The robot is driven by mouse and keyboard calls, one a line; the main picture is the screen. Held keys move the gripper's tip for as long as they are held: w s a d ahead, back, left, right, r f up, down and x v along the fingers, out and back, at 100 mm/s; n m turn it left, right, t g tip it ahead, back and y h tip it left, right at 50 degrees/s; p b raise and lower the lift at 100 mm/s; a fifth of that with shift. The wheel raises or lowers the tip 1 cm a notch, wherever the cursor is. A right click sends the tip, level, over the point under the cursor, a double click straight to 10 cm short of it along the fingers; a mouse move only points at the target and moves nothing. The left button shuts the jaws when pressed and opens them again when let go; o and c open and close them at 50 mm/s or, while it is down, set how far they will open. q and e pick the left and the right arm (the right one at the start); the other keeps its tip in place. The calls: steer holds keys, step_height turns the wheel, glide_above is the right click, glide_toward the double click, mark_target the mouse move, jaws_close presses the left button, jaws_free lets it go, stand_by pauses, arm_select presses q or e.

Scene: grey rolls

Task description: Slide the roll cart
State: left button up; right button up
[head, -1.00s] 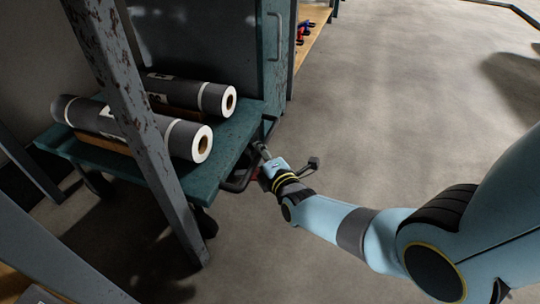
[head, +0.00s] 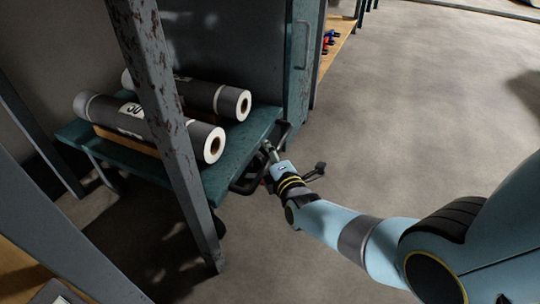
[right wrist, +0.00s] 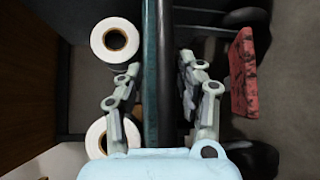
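The roll cart (head: 222,178) is a teal flat cart at the left in the head view. It carries two grey rolls, a near one (head: 175,131) and a far one (head: 205,94), with white ends. The roll ends also show in the right wrist view (right wrist: 115,40). A dark handle (head: 243,187) sticks out from the cart's right end. My right gripper (head: 267,151) is at this handle. My left gripper is not in view.
A worn grey post (head: 172,130) stands in front of the cart and hides part of the rolls. A teal cabinet (head: 298,75) stands behind the cart, with a wooden shelf (head: 337,47) beyond. Open concrete floor (head: 430,100) lies to the right.

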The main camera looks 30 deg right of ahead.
steer(key=shift+s+d+f, duration=0.1)
steer(key=shift+s+f, duration=0.05)
steer(key=shift+s, duration=0.05)
steer(key=shift+s, duration=0.2)
steer(key=s+a+r, duration=0.1)
steer(key=s, duration=1)
steer(key=shift+s+r, duration=0.15)
steer(key=shift+r, duration=0.15)
steer(key=shift+r, duration=0.1)
